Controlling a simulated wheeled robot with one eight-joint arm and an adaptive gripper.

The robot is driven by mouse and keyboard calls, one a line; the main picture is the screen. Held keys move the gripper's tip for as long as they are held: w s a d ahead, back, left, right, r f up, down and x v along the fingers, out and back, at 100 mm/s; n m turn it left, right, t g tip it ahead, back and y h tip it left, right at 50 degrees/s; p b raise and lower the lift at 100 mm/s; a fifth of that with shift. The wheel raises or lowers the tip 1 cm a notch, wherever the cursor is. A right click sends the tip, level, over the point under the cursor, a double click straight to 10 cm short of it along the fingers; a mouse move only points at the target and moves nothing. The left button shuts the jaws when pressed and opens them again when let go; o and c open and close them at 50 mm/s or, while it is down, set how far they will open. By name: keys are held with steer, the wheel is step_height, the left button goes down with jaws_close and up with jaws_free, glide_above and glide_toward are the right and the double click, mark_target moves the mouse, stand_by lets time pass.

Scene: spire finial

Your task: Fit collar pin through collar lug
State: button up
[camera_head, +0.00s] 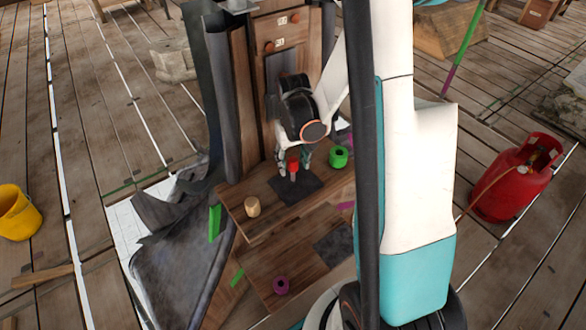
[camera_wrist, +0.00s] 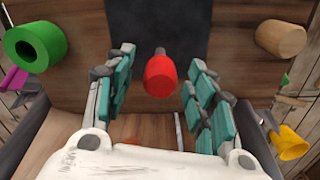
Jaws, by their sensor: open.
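A red-headed piece with a grey shaft, which looks like the collar pin (camera_wrist: 160,76), stands at the dark mat (camera_wrist: 178,28) in the wrist view. It also shows in the head view as the red piece (camera_head: 293,164). My gripper (camera_wrist: 160,92) is open, with one teal-padded finger on each side of the red head and a visible gap on both sides. In the head view my gripper (camera_head: 293,162) points down over the wooden shelf (camera_head: 240,212). I cannot tell which part is the collar lug.
A green ring (camera_head: 338,157) and a tan wooden cylinder (camera_head: 252,207) stand either side of the mat. A purple ring (camera_head: 281,285) lies on the lower board (camera_head: 262,262). An upright wooden panel (camera_head: 243,95) rises behind. A red gas bottle (camera_head: 512,185) and yellow bucket (camera_head: 18,213) stand on the floor.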

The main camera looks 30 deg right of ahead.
jaws_close()
steer(key=shift+r, duration=0.1)
